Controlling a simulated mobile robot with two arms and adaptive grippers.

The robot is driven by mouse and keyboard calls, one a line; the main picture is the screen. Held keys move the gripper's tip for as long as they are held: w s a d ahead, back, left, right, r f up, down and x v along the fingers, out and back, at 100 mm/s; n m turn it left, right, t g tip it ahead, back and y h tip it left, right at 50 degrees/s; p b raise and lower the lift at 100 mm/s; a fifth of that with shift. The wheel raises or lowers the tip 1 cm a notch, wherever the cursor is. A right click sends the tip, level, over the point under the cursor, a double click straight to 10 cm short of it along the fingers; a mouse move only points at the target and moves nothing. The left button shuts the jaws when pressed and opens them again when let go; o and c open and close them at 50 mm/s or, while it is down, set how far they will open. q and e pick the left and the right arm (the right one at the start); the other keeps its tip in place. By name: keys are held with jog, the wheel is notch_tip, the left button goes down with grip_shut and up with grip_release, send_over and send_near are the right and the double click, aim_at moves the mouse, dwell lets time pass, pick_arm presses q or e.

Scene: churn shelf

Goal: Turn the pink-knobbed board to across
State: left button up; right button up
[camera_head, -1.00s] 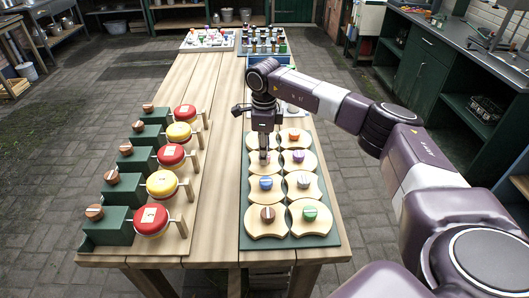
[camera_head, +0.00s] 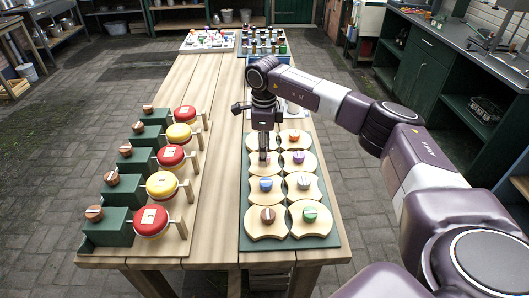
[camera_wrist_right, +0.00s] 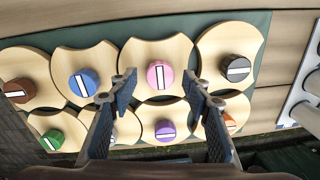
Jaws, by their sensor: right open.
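The pink knob (camera_wrist_right: 160,75) with a white line stands on a pale wooden board with scooped edges (camera_wrist_right: 137,60). In the wrist view its line runs nearly up and down. My right gripper (camera_wrist_right: 160,86) is open above this board, with one finger to each side of the knob and nothing held. In the head view my right gripper (camera_head: 264,157) points down over the left column of boards and hides the pink knob. My left gripper is in neither view.
Neighbouring boards carry blue (camera_wrist_right: 83,83), black (camera_wrist_right: 236,68) and purple (camera_wrist_right: 165,130) knobs close around. They lie on a green panel (camera_head: 328,228). A rack of red and yellow round pieces (camera_head: 152,219) stands at the table's left. Bare wood (camera_head: 215,185) lies between.

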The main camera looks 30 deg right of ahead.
notch_tip(320, 180, up, 11)
jog(key=shift+s+a, duration=0.15)
jog(key=shift+r, duration=0.15)
dwell(0.5)
